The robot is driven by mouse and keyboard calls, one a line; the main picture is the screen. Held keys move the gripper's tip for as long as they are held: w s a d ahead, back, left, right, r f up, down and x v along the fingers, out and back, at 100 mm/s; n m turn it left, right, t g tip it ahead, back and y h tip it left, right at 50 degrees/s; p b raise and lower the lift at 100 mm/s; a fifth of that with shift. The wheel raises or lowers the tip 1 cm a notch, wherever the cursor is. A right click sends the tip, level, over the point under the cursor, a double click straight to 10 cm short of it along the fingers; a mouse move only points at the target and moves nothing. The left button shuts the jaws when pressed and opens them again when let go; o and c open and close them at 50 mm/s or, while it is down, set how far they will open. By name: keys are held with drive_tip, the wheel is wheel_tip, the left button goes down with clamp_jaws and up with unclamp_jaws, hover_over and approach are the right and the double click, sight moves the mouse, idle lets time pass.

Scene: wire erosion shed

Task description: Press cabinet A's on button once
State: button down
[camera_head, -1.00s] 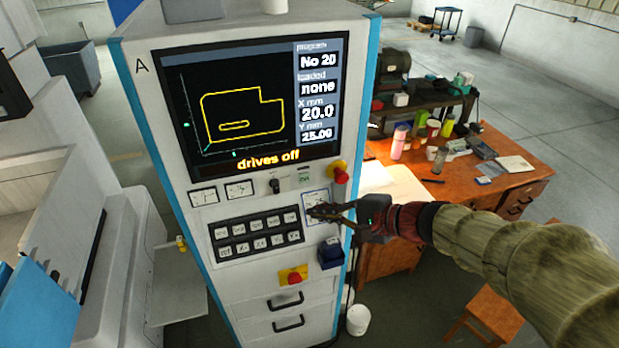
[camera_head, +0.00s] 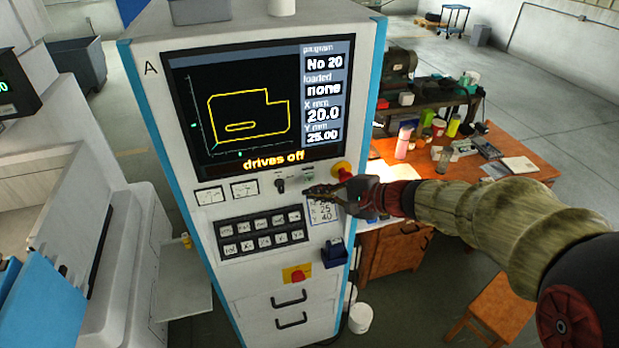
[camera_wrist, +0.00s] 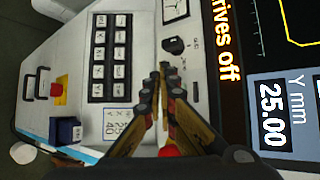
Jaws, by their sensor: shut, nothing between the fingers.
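Cabinet A (camera_head: 150,120) is a pale control cabinet with blue edges and the letter A at its top left. Its screen (camera_head: 250,105) reads "drives off". Below the screen are a black rotary switch (camera_head: 280,185) and, to its right, a small pale green fitting (camera_head: 308,176); I cannot read whether this is the on button. My gripper (camera_head: 309,191) is shut and empty, its tips just below that fitting in the head view. In the wrist view my gripper (camera_wrist: 163,75) points at the panel beside the rotary switch (camera_wrist: 173,45). I cannot tell whether the tips touch the panel.
A red mushroom button (camera_head: 341,169) is close to my gripper. A black keypad (camera_head: 262,233), a note card (camera_head: 322,212), a dark blue box (camera_head: 334,253) and a red button on yellow (camera_head: 297,274) are lower down. A cluttered wooden table (camera_head: 490,178) stands at right.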

drive_tip(key=shift+w+a, duration=0.25)
drive_tip(key=shift+w, duration=0.65)
drive_tip(key=shift+w+f+b, duration=0.1)
drive_tip(key=shift+w+b, duration=0.05)
drive_tip(key=shift+b, duration=0.25)
idle(0.5)
drive_tip(key=shift+w+a, duration=0.15)
drive_tip(key=shift+w, duration=0.1)
drive_tip(key=shift+w+a+b, duration=0.1)
drive_tip(key=shift+w+b, duration=0.25)
drive_tip(key=shift+b, duration=0.05)
idle(0.7)
drive_tip(key=shift+s, duration=0.1)
drive_tip(key=shift+s+d+b, duration=0.25)
drive_tip(key=shift+s+b, duration=0.25)
drive_tip(key=shift+s, duration=0.2)
drive_tip(key=s+b, duration=0.1)
drive_tip(key=s, duration=0.1)
drive_tip(key=s+d, duration=0.1)
drive_tip(key=s, duration=0.1)
drive_tip(key=shift+s+d+b, duration=0.2)
drive_tip(key=shift+s+b, duration=0.15)
drive_tip(key=shift+s, duration=0.05)
